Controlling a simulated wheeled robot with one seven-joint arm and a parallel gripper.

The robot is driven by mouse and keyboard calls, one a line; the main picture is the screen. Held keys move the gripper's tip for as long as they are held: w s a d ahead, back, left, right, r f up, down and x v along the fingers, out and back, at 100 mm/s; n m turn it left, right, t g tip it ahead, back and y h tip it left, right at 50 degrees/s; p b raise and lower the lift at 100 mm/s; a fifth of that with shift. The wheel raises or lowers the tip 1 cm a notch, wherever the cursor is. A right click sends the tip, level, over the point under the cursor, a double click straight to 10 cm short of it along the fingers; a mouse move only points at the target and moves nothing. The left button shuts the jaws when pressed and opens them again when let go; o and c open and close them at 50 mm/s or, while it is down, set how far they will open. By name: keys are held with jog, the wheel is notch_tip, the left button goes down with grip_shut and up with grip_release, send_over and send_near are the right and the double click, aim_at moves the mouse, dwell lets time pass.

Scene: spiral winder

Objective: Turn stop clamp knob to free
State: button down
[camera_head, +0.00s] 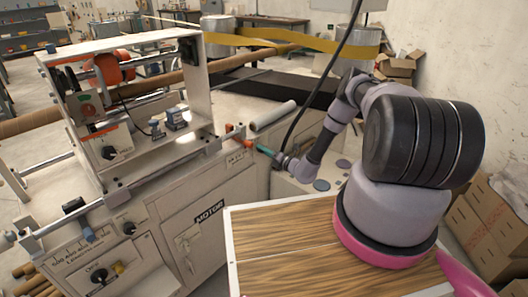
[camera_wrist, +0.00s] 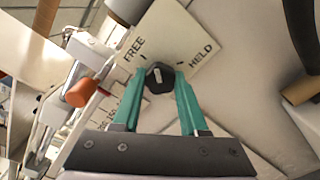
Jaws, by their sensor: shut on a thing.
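The stop clamp knob (camera_wrist: 159,78) is black, many-sided, with a short white pointer line on its face. It sits on a pale plate (camera_wrist: 192,37) marked FREE at left and HELD at right, each with a tick. I cannot tell for certain which tick the pointer faces. My gripper (camera_wrist: 161,88) has green fingers, one on each side of the knob, shut on it. In the head view my gripper (camera_head: 266,151) reaches the right end of the machine's front, and the knob there is too small to make out.
An orange-red handle (camera_wrist: 81,92) on a metal bar is close left of the fingers. The machine (camera_head: 170,205) with a MOTOR door fills the left. A grey roll (camera_head: 273,115) lies behind the gripper. A wood-topped surface (camera_head: 285,240) is in front, cartons (camera_head: 485,225) at right.

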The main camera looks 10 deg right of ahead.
jog(key=shift+s+f+n, duration=0.1)
jog(key=shift+n, duration=3.5)
jog(key=shift+c, duration=2.2)
grip_release()
jog(key=shift+d, duration=0.1)
jog(key=v, duration=1)
jog(key=shift+s+d, duration=0.15)
jog(key=shift+s, duration=0.15)
